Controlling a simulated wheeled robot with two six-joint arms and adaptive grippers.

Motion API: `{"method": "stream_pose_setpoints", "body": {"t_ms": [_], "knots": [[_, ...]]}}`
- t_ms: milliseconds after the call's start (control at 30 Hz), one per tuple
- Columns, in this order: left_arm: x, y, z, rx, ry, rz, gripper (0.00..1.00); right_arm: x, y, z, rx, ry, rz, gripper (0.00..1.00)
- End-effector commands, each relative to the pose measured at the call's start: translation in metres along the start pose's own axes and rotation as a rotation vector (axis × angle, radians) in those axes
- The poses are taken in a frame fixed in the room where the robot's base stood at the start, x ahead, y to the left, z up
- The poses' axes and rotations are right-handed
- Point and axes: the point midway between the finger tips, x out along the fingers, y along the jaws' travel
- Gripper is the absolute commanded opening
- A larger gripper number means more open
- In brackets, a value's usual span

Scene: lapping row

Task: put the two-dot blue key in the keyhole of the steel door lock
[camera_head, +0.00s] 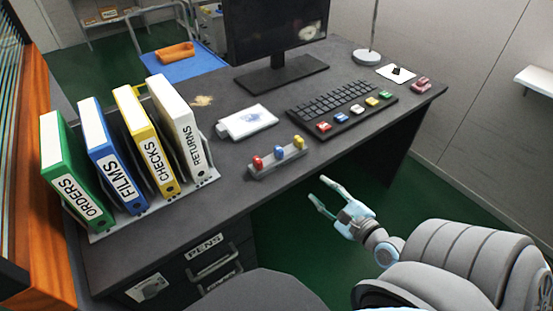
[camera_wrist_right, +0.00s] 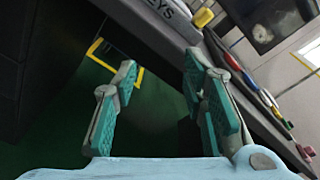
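A grey rack (camera_head: 276,172) near the desk's front edge holds red (camera_head: 257,162), blue (camera_head: 279,153) and yellow (camera_head: 299,142) keys upright. Dots on the blue key are too small to tell. A steel plate (camera_head: 148,288), which looks like the door lock, is on the desk's front at lower left; its keyhole is not clear. My right gripper (camera_head: 321,195) is open and empty in front of the desk, right of the rack and apart from it. In the right wrist view its fingers (camera_wrist_right: 160,100) are spread, with a rack label reading KEYS beyond. My left gripper is not in view.
Several binders in a rack (camera_head: 205,184) stand at the desk's left. A white box (camera_head: 247,121), keyboard (camera_head: 335,105) and monitor (camera_head: 275,75) lie behind the keys. Drawers with handles (camera_head: 213,263) are below. The floor in front of the desk's right part is clear.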

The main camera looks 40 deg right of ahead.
Motion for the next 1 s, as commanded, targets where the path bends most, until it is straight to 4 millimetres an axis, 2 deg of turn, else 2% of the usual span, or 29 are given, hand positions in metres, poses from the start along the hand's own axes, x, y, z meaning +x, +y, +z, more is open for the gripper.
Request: {"method": "stream_pose_setpoints", "body": {"t_ms": [33, 100, 200, 267, 400, 500, 667, 867, 1000], "knots": [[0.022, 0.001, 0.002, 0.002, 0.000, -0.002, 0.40, 0.003, 0.002, 0.017, 0.229, -0.064, -0.009, 0.38], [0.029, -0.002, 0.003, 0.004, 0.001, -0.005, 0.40, 0.003, -0.006, 0.045, 0.517, -0.119, -0.011, 0.38], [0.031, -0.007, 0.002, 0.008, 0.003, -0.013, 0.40, 0.012, -0.013, 0.063, 0.696, -0.145, -0.011, 0.38], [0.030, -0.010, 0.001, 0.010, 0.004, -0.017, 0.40, 0.025, -0.016, 0.068, 0.713, -0.149, -0.013, 0.38], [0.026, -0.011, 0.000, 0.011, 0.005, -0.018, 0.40, 0.063, -0.021, 0.075, 0.712, -0.150, -0.014, 0.38], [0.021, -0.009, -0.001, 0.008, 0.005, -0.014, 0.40, 0.083, -0.021, 0.077, 0.708, -0.146, -0.014, 0.38], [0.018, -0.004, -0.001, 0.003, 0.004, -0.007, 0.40, 0.100, -0.022, 0.079, 0.705, -0.145, -0.014, 0.38], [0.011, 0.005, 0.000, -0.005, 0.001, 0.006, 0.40, 0.137, -0.024, 0.083, 0.706, -0.144, -0.013, 0.38], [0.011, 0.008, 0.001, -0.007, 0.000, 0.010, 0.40, 0.143, -0.023, 0.083, 0.704, -0.142, -0.009, 0.38]]}}
